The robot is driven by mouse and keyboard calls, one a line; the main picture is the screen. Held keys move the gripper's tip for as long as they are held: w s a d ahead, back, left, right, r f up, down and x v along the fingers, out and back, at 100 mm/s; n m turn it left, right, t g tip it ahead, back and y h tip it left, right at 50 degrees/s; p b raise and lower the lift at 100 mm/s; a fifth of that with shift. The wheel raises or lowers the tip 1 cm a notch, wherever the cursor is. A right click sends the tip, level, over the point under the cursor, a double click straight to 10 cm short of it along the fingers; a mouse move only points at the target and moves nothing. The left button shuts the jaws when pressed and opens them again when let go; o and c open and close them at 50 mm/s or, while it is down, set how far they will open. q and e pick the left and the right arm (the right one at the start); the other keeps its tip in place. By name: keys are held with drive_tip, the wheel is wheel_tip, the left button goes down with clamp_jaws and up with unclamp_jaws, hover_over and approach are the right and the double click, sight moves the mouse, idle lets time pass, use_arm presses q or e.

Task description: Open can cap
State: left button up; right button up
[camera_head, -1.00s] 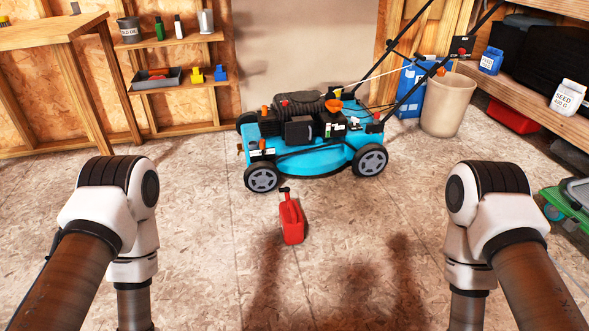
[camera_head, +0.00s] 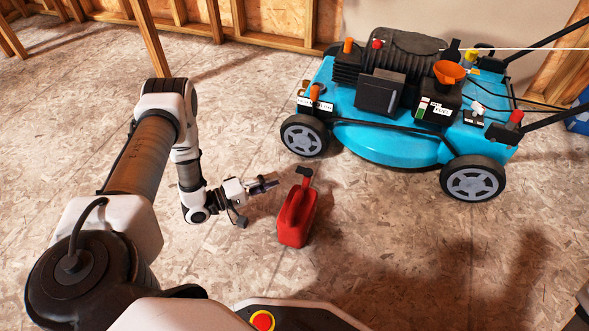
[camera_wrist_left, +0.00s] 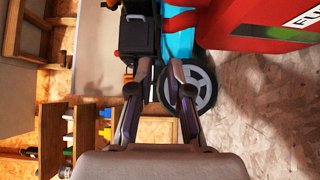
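A red fuel can (camera_head: 297,214) stands upright on the floor in front of the mower. Its black cap (camera_head: 305,172) sits on the top. My left gripper (camera_head: 268,184) is just left of the can's upper part, at about cap height, with its fingers pointing right. It is apart from the cap as far as I can tell. In the left wrist view the picture is turned sideways. The fingers (camera_wrist_left: 161,72) stand apart with nothing between them. The red can (camera_wrist_left: 262,20) fills the upper right there, and its cap is out of sight. My right gripper is not in view.
A blue mower (camera_head: 400,130) with an orange funnel (camera_head: 449,73) stands close behind the can. Wooden wall framing (camera_head: 281,18) runs along the back. The floor left and right of the can is clear.

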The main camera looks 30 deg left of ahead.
sight(305, 171)
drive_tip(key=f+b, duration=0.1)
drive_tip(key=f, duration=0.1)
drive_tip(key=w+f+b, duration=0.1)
drive_tip(key=b, duration=0.1)
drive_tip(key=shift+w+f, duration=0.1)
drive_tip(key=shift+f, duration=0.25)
use_arm(q)
drive_tip(key=x, duration=0.7)
drive_tip(key=shift+d+r, duration=0.1)
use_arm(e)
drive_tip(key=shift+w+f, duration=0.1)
use_arm(q)
clamp_jaws()
drive_tip(key=shift+r, duration=0.1)
